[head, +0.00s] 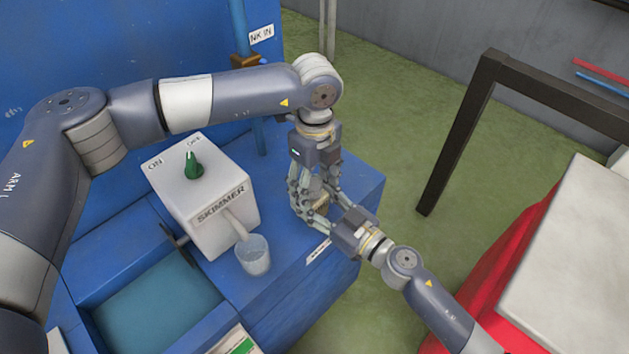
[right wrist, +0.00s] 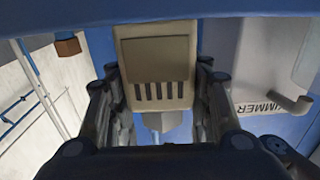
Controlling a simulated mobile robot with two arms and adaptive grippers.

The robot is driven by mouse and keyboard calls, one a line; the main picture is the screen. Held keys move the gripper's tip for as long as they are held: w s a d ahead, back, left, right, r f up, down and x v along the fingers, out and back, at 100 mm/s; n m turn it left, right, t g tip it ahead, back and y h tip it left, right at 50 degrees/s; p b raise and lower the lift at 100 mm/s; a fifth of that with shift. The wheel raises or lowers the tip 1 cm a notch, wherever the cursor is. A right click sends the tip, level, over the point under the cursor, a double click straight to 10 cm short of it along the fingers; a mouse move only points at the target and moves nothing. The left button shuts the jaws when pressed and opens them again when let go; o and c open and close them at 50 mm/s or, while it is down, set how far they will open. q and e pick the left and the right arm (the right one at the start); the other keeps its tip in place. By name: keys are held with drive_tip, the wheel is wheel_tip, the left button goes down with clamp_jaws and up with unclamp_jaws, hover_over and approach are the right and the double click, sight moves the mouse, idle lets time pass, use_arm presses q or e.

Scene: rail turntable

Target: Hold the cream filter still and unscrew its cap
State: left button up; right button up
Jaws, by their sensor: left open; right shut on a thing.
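The cream filter (head: 320,205) stands on the blue machine's top, mostly hidden by my grippers in the head view. In the right wrist view the filter (right wrist: 158,58) is a cream block with a flat panel and a row of dark slots. A grey fitting (right wrist: 162,121) shows at its lower end in that view. My right gripper (right wrist: 158,95) is shut on the filter, one finger on each side. My left gripper (head: 313,197) points down over the filter, open, its fingers around the upper part. I cannot make out the cap clearly.
A white skimmer box (head: 205,200) with a green knob (head: 193,166) stands left of the grippers. A clear cup (head: 253,255) is under its spout. A water tank (head: 155,308) lies at the front left. A dark frame (head: 455,135) and a pale-topped table (head: 575,260) are at right.

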use_arm(q)
drive_tip(key=shift+r, duration=2.05)
drive_tip(key=m, duration=0.6)
drive_tip(key=shift+s+a, duration=0.15)
drive_tip(key=m, duration=0.6)
drive_tip(key=shift+a, duration=0.25)
drive_tip(key=m, duration=0.6)
drive_tip(key=shift+a, duration=0.15)
drive_tip(key=m, duration=0.6)
drive_tip(key=shift+w+a, duration=0.15)
drive_tip(key=shift+w, duration=0.15)
